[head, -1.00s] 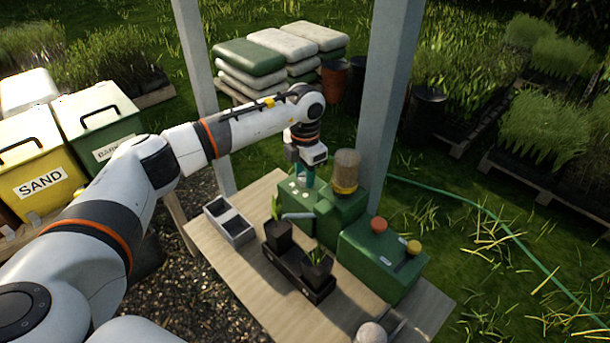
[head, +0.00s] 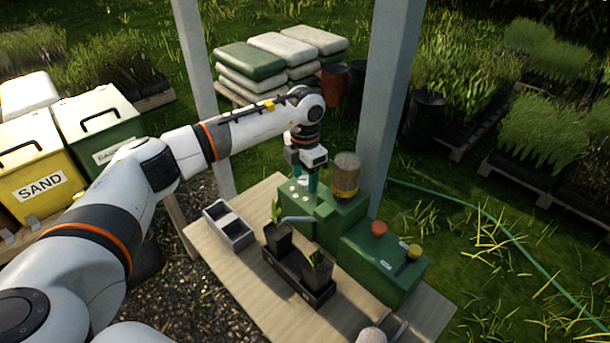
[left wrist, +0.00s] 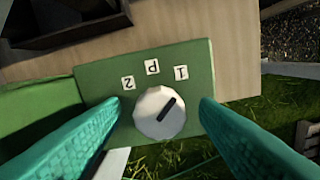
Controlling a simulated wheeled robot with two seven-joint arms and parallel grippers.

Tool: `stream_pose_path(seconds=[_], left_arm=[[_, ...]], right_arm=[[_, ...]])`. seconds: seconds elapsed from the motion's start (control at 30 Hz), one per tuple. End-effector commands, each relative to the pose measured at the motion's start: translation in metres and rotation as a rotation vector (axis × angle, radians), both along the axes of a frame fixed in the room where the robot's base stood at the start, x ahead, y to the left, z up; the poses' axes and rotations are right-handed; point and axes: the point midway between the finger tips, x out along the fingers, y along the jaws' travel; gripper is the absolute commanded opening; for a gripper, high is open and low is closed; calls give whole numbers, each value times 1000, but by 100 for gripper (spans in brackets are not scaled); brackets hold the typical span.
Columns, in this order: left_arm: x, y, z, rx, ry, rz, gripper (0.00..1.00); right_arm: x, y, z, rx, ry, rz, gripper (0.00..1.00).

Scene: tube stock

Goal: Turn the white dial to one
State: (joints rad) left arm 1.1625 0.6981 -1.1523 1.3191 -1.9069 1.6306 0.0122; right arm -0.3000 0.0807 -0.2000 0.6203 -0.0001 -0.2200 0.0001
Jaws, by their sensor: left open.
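The white dial (left wrist: 160,113) sits on a green housing (left wrist: 195,60), facing my left wrist camera. A P card (left wrist: 152,67) and a 2 card (left wrist: 128,82) stand further left around the dial. My left gripper (left wrist: 160,104) is open, its teal fingers on either side of the dial with gaps to it. In the head view the left gripper (head: 305,187) is over the green machine (head: 340,210).
A black tray (head: 290,273) with potted seedlings and a grey two-part box (head: 229,226) stand near the machine on the wooden table (head: 240,285). A brown jar (head: 345,174) is close right of the gripper. Red (head: 379,229) and yellow (head: 414,251) knobs top the neighbouring green box.

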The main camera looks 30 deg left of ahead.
Motion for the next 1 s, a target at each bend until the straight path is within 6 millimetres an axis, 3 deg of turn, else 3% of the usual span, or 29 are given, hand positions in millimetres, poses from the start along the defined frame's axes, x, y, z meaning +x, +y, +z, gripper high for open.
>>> stream_pose_path(seconds=[0.17,0.4,0.6,1.0], left_arm=[[1,0,22,0,-6,-1,56],[1,0,74,-1,-6,0,56],[1,0,106,-1,-4,0,56],[0,0,119,-1,-2,0,56]], right_arm=[[0,0,-7,0,0,0,36],[0,0,-19,0,0,0,36],[0,0,-24,0,0,0,36],[0,0,-25,0,0,0,36]])
